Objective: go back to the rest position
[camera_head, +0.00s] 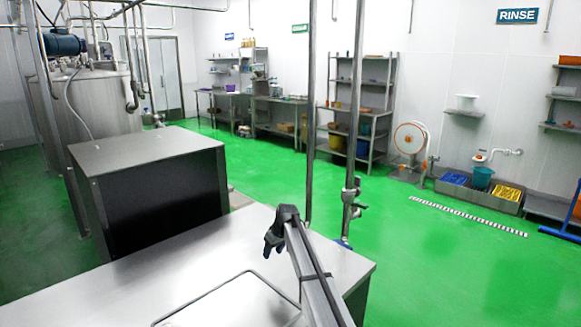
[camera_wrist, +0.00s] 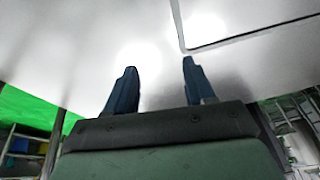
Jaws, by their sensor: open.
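My gripper (camera_head: 270,245) hangs over the steel worktop (camera_head: 110,295) in the head view, near the worktop's back right part. In the wrist view its two dark blue fingers (camera_wrist: 160,83) stand apart with nothing between them. The gripper is open and empty. Bare, shiny steel shows beyond the fingertips. How high the fingers are above the surface is hard to tell.
A dark-fronted steel box (camera_head: 150,185) stands at the worktop's back left. A dark-lined rectangular outline (camera_head: 230,300) lies on the worktop. Upright pipes (camera_head: 352,150) rise by its back right edge. Green floor (camera_head: 450,260) is open to the right.

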